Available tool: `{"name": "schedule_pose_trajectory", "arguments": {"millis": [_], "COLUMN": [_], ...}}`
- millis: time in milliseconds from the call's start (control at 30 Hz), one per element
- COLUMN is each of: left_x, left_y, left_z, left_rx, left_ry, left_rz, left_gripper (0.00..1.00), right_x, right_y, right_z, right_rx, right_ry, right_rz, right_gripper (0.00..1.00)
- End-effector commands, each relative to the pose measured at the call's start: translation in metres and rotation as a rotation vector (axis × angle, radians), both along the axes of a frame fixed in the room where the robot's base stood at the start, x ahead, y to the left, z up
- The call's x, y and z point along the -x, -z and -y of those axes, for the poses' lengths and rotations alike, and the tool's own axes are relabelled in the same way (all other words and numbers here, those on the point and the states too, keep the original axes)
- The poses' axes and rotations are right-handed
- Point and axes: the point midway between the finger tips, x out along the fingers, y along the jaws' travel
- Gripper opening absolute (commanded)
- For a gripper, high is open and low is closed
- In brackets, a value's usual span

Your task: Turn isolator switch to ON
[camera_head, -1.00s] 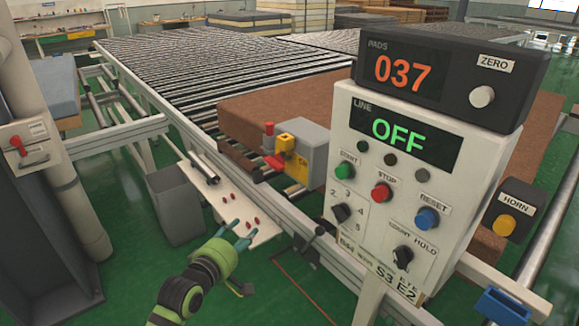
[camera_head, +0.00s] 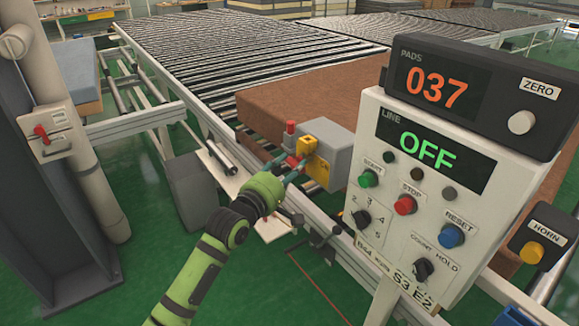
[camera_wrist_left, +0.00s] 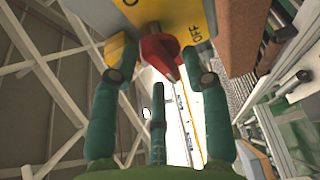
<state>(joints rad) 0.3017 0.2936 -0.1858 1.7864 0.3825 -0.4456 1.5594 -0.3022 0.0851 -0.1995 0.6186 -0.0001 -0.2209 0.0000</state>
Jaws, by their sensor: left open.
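The isolator switch is a grey box (camera_head: 338,152) with a yellow plate (camera_head: 318,170), beside the conveyor. Its red handle (camera_wrist_left: 158,50) hangs below the plate in the left wrist view, with OFF lettering to its right and part of another label to its left. My left gripper (camera_head: 284,168) is at the switch's left side, its green fingers reaching toward the red handle. In the left wrist view the open fingers stand either side of the handle with gaps, and a third finger is below it. My right gripper is out of view.
A control panel (camera_head: 411,225) reading OFF, with a 037 counter (camera_head: 470,95) on top, stands close on the right. A brown mattress (camera_head: 310,95) lies on the roller conveyor (camera_head: 235,50) behind the switch. Another red-handled switch (camera_head: 42,135) is on the left. Green floor is open in front.

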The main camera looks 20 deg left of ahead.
Motion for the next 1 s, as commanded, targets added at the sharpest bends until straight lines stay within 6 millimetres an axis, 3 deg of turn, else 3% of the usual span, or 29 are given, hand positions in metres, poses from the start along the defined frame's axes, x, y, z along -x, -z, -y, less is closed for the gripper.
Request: {"name": "schedule_pose_trajectory", "arguments": {"millis": [167, 200, 300, 333, 667, 1000], "left_x": [0.000, 0.000, 0.000, 0.000, 0.000, 0.000], "left_y": [0.000, 0.000, 0.000, 0.000, 0.001, 0.005], "left_z": [0.000, 0.000, 0.000, 0.000, 0.000, 0.000], "left_rx": [0.000, 0.000, 0.000, 0.000, -0.011, -0.146], "left_ry": [0.000, 0.000, 0.000, 0.000, -0.001, 0.000], "left_rz": [0.000, 0.000, 0.000, 0.000, 0.009, 0.116], "left_gripper": [0.46, 0.42, 0.02, 0.00, 0.00, 0.00], "right_x": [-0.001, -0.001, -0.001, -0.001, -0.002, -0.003], "right_y": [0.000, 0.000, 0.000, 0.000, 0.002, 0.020], "right_z": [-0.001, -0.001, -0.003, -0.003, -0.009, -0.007], "right_rx": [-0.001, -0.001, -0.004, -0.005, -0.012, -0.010], "right_ry": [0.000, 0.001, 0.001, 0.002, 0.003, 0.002], "right_rz": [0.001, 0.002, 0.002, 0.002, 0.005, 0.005], "right_gripper": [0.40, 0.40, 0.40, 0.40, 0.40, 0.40]}}
